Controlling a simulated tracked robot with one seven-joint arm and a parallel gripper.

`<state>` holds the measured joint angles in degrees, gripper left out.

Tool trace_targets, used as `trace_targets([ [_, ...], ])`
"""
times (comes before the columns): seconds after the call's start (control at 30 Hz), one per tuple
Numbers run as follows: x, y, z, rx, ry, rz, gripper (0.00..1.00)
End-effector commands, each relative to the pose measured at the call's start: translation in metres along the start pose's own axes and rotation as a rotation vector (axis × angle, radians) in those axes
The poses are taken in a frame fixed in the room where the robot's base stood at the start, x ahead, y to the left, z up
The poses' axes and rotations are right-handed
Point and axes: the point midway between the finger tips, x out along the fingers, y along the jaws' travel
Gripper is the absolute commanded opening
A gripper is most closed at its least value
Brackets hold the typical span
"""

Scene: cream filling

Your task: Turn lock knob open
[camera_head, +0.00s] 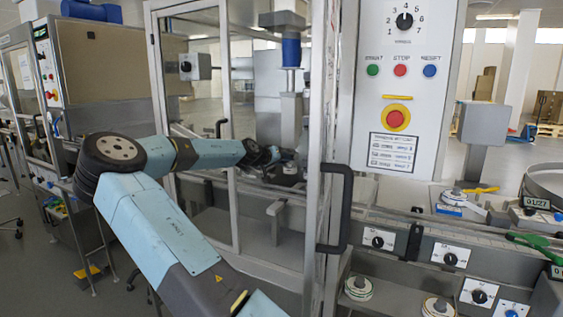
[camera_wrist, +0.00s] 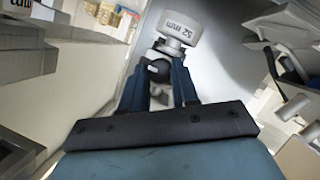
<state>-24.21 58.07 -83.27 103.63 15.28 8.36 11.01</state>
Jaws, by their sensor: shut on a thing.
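My gripper (camera_wrist: 160,66) is shut on a rounded black knob (camera_wrist: 158,72), which sits between its two dark blue fingers in the wrist view. Just beyond the knob is a pale part (camera_wrist: 181,26) with a "52 mm" label. The fingers hide the knob's sides, and I cannot tell which way it is turned. In the head view my gripper (camera_head: 284,157) is small and far off, inside the glazed machine cabinet, by a metal column. The knob cannot be made out there.
The cabinet's door frame (camera_head: 312,225) with a black handle (camera_head: 337,208) stands right of my arm. A control panel (camera_head: 437,110) with buttons and a selector is further right. Several black knobs on white plates, one here (camera_head: 377,239), line the lower front.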

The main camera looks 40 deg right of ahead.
Motion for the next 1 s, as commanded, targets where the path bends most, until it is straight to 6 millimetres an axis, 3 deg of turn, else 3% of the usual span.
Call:
trace_targets([
  [0.53,0.0009,0.0007,0.0020,-0.025,-0.005,0.012,0.00],
  [0.57,0.0009,0.0006,0.0020,-0.025,-0.005,0.011,0.30],
  [0.8,0.0005,0.0001,0.0011,-0.024,-0.002,0.010,0.53],
  [1.0,0.0003,0.0000,0.0006,-0.024,-0.001,0.010,0.55],
])
